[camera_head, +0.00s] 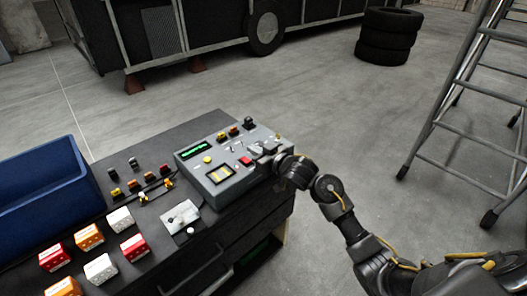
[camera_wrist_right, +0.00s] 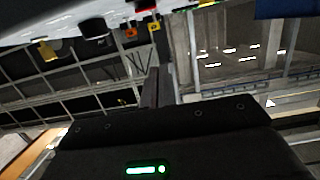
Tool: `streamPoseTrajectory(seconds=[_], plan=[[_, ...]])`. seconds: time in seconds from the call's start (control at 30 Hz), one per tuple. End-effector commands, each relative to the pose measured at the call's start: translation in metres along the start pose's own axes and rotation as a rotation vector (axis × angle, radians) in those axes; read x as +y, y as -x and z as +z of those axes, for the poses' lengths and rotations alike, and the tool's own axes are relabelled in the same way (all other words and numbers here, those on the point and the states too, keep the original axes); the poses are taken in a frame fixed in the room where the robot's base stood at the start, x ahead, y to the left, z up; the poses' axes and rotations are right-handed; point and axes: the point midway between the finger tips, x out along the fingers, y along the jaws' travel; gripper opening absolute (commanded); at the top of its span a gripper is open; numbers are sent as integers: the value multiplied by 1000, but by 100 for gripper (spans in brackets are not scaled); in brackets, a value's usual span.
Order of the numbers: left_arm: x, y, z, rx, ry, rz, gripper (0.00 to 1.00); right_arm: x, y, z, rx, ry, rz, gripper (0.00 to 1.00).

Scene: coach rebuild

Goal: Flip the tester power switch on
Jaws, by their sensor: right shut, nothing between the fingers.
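Which control is the power switch is not clear. My left gripper is out of view.
The dark bench (camera_head: 140,262) also holds a blue bin (camera_head: 45,195), several red, white and orange boxes (camera_head: 134,247), a small grey plate with a lever (camera_head: 181,217), and coloured fittings. Stacked tyres (camera_head: 387,37) and a ladder (camera_head: 440,120) stand beyond, with open floor between.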

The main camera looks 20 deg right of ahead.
Motion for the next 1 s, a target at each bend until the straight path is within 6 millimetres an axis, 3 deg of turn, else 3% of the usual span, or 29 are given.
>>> streamPoseTrajectory(seconds=[0.1,0.3,0.87,1.0], plan=[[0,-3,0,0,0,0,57,0,21,-3,0,3,0,0],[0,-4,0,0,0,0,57,0,41,-8,0,1,0,0],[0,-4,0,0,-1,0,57,0,45,-9,-1,-1,0,0],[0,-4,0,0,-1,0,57,-5,53,10,-40,0,23,0]])
